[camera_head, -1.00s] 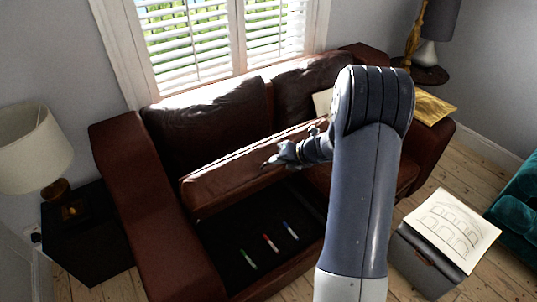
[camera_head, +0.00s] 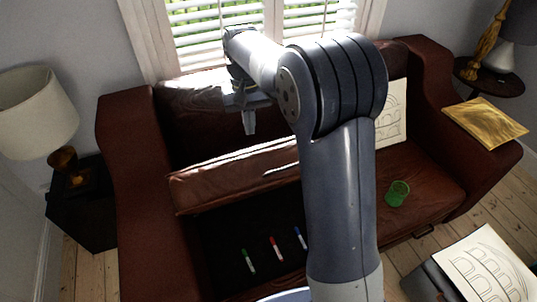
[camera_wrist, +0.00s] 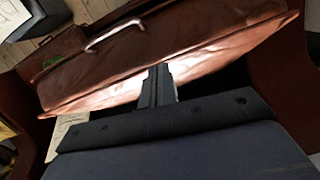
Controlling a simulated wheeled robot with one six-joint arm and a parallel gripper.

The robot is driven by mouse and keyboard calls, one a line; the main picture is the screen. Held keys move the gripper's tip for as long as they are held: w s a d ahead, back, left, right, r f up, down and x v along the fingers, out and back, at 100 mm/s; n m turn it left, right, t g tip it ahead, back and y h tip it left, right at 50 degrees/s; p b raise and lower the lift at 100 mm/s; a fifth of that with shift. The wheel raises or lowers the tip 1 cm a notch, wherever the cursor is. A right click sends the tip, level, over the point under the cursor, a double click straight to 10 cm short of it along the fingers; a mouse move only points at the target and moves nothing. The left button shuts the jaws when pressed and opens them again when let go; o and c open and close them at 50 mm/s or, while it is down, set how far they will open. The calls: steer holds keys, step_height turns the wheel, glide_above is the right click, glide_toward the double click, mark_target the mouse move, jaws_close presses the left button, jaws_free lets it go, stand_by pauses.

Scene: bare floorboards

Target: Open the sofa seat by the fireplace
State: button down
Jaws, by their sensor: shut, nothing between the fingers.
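The brown leather sofa (camera_head: 137,170) stands under the window. Its left seat (camera_head: 235,178) is tilted up, and a dark storage space (camera_head: 225,235) shows below it with a green, a red and a blue marker (camera_head: 276,248) inside. My gripper (camera_head: 250,130) is shut and empty, above and behind the raised seat, in front of the sofa back. In the wrist view my gripper (camera_wrist: 158,75) points at the raised seat panel (camera_wrist: 190,55), which has a metal handle (camera_wrist: 115,35). Whether the fingertips touch the panel I cannot tell. No fireplace is in view.
A green cup (camera_head: 397,193) sits on the right seat, and an arch drawing (camera_head: 393,118) leans on the sofa back. A lamp (camera_head: 38,112) stands left. A grey box with another drawing (camera_head: 487,262) is at front right. A yellow cloth (camera_head: 485,122) lies on the right armrest.

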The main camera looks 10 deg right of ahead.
steer(key=n, duration=0.2)
glide_above(264, 174)
steer(key=w+a, duration=0.2)
steer(key=w, duration=0.2)
steer(key=shift+h, duration=0.4)
steer(key=f, duration=0.9)
steer(key=shift+w+d+f, duration=0.1)
steer(key=shift+d+f, duration=0.1)
steer(key=shift+d, duration=0.05)
steer(key=shift+s+d+f+p, duration=0.15)
steer(key=shift+s+d+f, duration=0.15)
steer(key=shift+s, duration=0.25)
steer(key=shift+s+d+f+p, duration=0.15)
steer(key=shift+s+f, duration=0.15)
steer(key=shift+s, duration=0.25)
steer(key=shift+s+d+f, duration=0.15)
steer(key=shift+s+f, duration=0.1)
steer(key=shift+s, duration=0.1)
